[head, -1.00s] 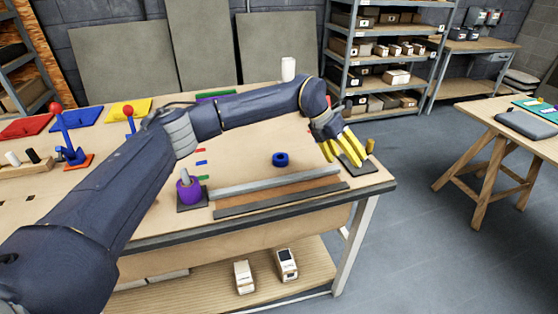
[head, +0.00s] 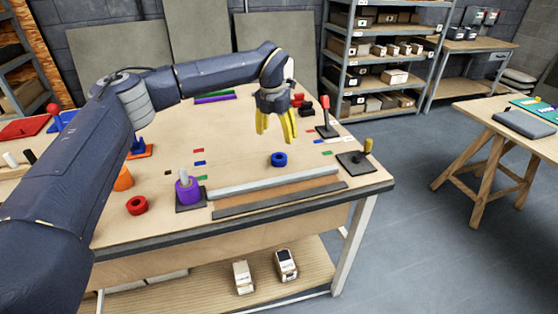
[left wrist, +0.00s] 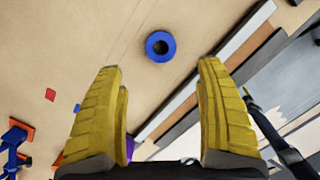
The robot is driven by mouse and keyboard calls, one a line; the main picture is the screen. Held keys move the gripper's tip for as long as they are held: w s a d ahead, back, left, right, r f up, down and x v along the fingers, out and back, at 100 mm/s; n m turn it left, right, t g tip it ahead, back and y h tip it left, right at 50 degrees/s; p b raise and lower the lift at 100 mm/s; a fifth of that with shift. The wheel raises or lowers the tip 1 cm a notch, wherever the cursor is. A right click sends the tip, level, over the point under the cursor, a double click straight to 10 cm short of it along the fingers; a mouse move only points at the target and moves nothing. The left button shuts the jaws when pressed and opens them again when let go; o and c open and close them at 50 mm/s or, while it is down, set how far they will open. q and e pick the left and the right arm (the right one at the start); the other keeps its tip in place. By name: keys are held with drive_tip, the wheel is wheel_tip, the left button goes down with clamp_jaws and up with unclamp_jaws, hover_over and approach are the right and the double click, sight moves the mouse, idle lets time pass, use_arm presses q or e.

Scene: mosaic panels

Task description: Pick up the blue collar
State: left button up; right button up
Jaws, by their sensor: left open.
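The blue collar (head: 279,159) is a small ring lying flat on the wooden table, behind the grey strip. It also shows in the left wrist view (left wrist: 160,46), ahead of and between the fingertips, with its dark hole facing up. My left gripper (head: 277,138) has yellow fingers pointing down, above and just behind the collar in the head view. The fingers are spread apart in the left wrist view (left wrist: 160,65) with nothing between them. The gripper is apart from the collar. My right gripper is not in view.
A purple collar (head: 188,191) sits around a peg on a dark base to the left. A red collar (head: 137,205) lies further left. A dark base with a yellow-topped peg (head: 367,148) and a red-topped post (head: 324,103) stand right. Grey and brown strips (head: 275,192) lie in front.

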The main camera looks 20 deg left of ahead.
sight(279, 157)
use_arm(q)
drive_tip(key=shift+w+d+f, duration=0.1)
drive_tip(key=shift+w+f, duration=0.15)
drive_tip(key=shift+f, duration=1.6)
drive_tip(key=shift+w+d+f, duration=0.1)
drive_tip(key=shift+w+f, duration=0.15)
drive_tip(key=shift+f, duration=1.6)
drive_tip(key=shift+w+f, duration=0.25)
drive_tip(key=shift+f, duration=1.6)
drive_tip(key=shift+c, duration=0.2)
clamp_jaws()
